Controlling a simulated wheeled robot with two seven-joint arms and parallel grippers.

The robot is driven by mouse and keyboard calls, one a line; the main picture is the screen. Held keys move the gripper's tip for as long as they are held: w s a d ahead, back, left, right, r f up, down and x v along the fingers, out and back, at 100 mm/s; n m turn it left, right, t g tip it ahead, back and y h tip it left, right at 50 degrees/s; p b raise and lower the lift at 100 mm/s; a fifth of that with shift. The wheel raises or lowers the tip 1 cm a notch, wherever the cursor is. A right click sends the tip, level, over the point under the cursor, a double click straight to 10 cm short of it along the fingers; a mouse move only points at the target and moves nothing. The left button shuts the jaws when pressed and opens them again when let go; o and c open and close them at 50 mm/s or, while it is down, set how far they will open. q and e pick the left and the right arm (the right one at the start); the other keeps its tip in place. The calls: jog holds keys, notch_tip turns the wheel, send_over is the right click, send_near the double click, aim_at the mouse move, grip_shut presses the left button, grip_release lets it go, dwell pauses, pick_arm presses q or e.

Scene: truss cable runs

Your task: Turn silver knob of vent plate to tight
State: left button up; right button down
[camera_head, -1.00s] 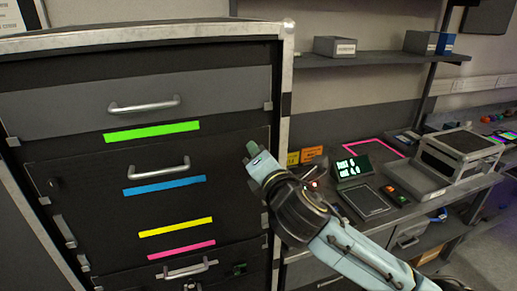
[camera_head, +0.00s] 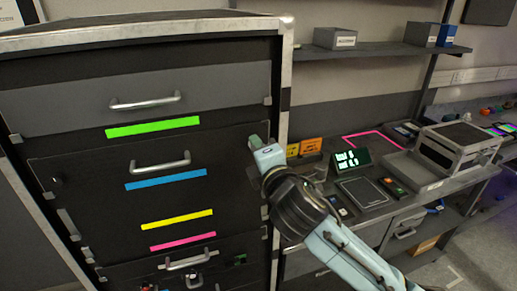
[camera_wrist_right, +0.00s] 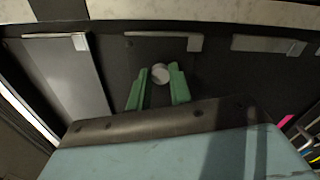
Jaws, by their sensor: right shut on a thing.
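The silver knob (camera_wrist_right: 160,72) shows as a small round pale end in the right wrist view. It sits between the two green fingers of my right gripper (camera_wrist_right: 158,84), which is shut on it. In the head view my right gripper (camera_head: 255,142) is at the right side of the black cabinet front, beside the upper drawers, and its own wrist hides the knob. The dark panel (camera_wrist_right: 215,75) behind the knob shows in the wrist view, but I cannot make out the vent plate's outline or any tight mark. My left gripper is not in view.
The black cabinet (camera_head: 90,95) has silver handles and coloured strips. To its right, a bench holds a green-lit display (camera_head: 351,159), a grey tray (camera_head: 363,193) and a silver-edged case (camera_head: 460,146). A shelf (camera_head: 350,53) with boxes is above.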

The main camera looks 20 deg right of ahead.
jog(key=c, duration=1.3)
grip_release()
jog(key=shift+o, duration=0.2)
jog(key=s+p, duration=0.2)
jog(key=s, duration=1.1)
jog(key=shift+s+d, duration=0.2)
jog(key=shift+d, duration=0.05)
